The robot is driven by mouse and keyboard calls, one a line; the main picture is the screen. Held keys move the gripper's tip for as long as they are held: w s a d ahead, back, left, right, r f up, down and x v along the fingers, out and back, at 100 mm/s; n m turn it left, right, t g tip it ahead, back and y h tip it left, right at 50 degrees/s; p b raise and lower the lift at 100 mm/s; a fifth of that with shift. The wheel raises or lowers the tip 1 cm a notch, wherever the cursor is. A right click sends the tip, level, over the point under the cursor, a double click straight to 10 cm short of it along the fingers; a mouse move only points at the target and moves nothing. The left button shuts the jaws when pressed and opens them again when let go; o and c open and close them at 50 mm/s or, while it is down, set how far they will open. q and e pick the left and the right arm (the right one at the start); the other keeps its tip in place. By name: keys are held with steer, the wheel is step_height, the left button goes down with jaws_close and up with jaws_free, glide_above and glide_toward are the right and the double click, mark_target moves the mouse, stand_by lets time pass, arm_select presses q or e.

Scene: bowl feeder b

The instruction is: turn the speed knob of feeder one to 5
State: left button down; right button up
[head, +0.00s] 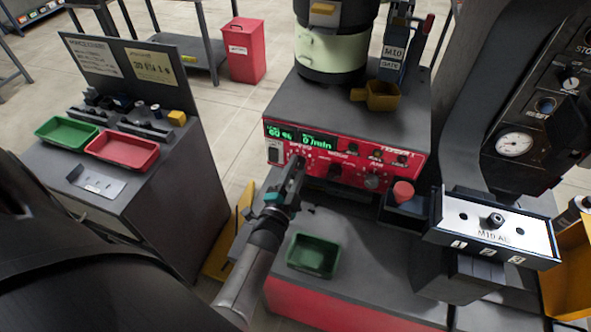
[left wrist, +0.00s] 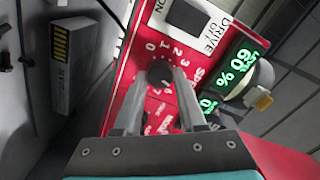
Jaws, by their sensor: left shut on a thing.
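The red control panel (head: 345,158) of the feeder faces me, with lit green displays. The wrist view shows a reading of 60 % (left wrist: 238,63). The dark round speed knob (left wrist: 160,73) sits in a ring of white numerals on the red panel; 0 to 3 are readable, others are partly hidden by the fingers. Its pointer direction is not clear. My left gripper (head: 297,163) reaches the panel's left part. In the left wrist view its two fingers (left wrist: 158,88) are shut on the knob from either side. In the head view the gripper hides the knob. My right gripper is not in view.
A cream and black bowl unit (head: 331,52) stands on the feeder. A red-topped part (head: 403,191) and a metal fixture block (head: 495,228) stand to the right. A side cabinet holds a red tray (head: 122,150) and a green tray (head: 74,133).

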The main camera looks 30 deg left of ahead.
arm_select(q)
steer(key=shift+c, duration=2.4)
jaws_free()
